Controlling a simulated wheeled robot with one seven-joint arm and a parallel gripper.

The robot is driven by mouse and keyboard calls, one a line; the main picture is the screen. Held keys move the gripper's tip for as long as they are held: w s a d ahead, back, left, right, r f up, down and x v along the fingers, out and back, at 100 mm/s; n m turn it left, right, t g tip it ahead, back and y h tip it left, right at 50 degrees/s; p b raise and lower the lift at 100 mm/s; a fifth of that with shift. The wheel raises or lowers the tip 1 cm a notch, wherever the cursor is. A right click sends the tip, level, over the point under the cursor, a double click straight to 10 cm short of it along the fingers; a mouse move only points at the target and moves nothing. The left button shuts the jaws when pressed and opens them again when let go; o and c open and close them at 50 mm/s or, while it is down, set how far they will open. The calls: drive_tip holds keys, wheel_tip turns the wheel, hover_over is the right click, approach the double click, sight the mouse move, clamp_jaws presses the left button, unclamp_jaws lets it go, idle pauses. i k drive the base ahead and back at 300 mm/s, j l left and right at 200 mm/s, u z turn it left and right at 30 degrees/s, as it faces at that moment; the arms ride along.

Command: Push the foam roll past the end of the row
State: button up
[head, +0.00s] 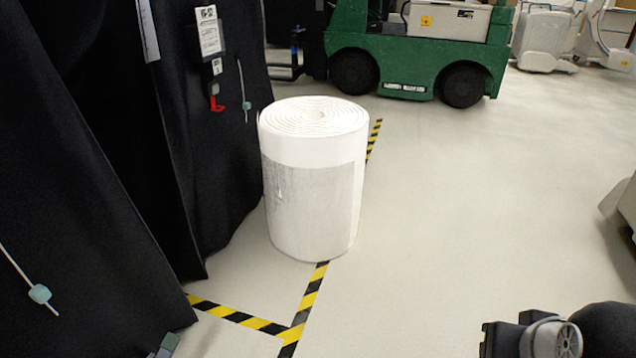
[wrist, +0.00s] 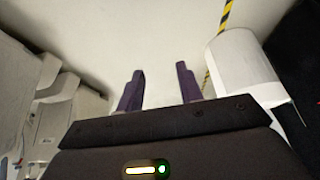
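The foam roll (head: 315,175) is a white upright cylinder with a spiral top and a grey band round its side. It stands on the floor, over a yellow-and-black tape line, close beside the black covered row (head: 175,120). In the wrist view the roll (wrist: 243,62) shows at the right. My gripper (wrist: 160,85) has its two dark fingers apart with bare floor between them. The roll is to the right of the fingers, and no contact is visible. The fingers do not show in the head view.
Yellow-and-black tape (head: 310,290) runs along the floor and branches left toward the covers. A green vehicle (head: 410,60) stands beyond the roll. Pale equipment (head: 545,35) stands at the far right. The floor (head: 470,190) right of the roll is clear.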

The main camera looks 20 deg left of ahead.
sight(312, 155)
drive_tip(key=i+j+u, duration=0.15)
drive_tip(key=i+j, duration=0.15)
drive_tip(key=i, duration=0.15)
drive_tip(key=i+j+u, duration=0.15)
drive_tip(key=i, duration=0.25)
drive_tip(key=i+j+u, duration=0.2)
drive_tip(key=i, duration=0.25)
drive_tip(key=u, duration=1.75)
